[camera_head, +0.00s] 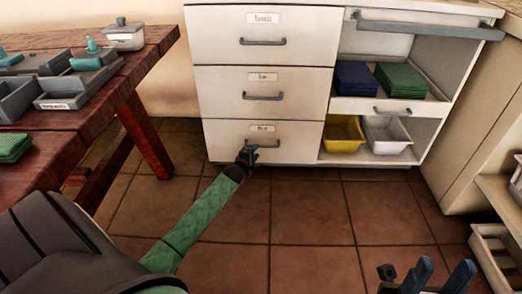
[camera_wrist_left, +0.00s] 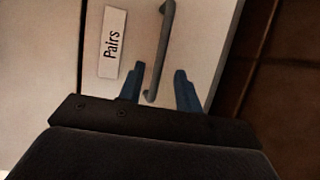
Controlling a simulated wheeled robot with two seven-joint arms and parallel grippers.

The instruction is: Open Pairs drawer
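The Pairs drawer (camera_head: 295,142) is the lowest of three white drawers in the cabinet and looks shut. Its label reads Pairs in the left wrist view (camera_wrist_left: 113,42). Its grey bar handle (camera_head: 268,144) runs between the fingers of my left gripper (camera_head: 247,152). In the left wrist view my left gripper (camera_wrist_left: 160,80) is open, one blue finger on each side of the handle (camera_wrist_left: 162,50), with gaps visible. My right gripper (camera_head: 438,272) is open and empty over the floor at the lower right.
Two more drawers with handles (camera_head: 263,97) sit above. Right of them are open shelves with blue and green stacks and yellow (camera_head: 343,142) and white bins. A wooden table (camera_head: 150,50) stands left. The tiled floor (camera_head: 310,215) before the drawer is clear apart from my arm.

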